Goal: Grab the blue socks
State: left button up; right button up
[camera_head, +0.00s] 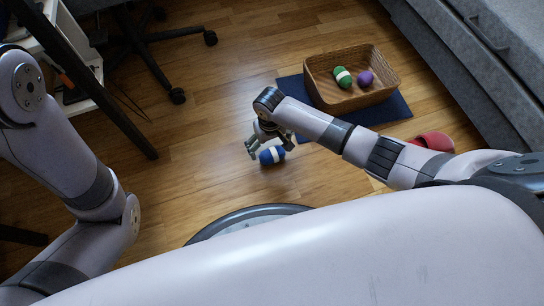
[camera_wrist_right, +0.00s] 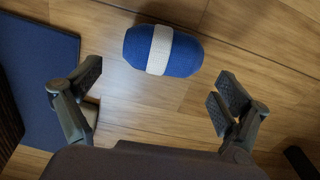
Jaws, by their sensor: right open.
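The blue socks (camera_head: 272,156) are a rolled blue bundle with a white band, lying on the wooden floor. In the right wrist view the blue socks (camera_wrist_right: 163,50) lie ahead of the fingertips, roughly centred between them. My right gripper (camera_head: 264,148) is open just above and beside the socks. In the right wrist view its two fingers (camera_wrist_right: 158,86) are spread wide with nothing between them. The socks are apart from the fingers there. My left arm shows at the left of the head view, but its gripper is out of view.
A wicker basket (camera_head: 318,92) with a green bundle (camera_head: 343,77) and a purple bundle (camera_head: 365,78) stands on a dark blue mat (camera_head: 396,108). A red slipper-like item (camera_head: 434,141) lies to the right. A wheeled chair base (camera_head: 177,95) stands at upper left, a grey sofa (camera_head: 450,60) at right.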

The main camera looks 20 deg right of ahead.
aim_at(270, 149)
notch_tip(270, 149, down, 4)
jog(key=b, duration=0.2)
jog(key=shift+s+r+b, duration=0.15)
jog(key=shift+r+b, duration=0.05)
jog(key=shift+b, duration=0.1)
jog(key=shift+c, duration=0.4)
jog(key=c, duration=1.1)
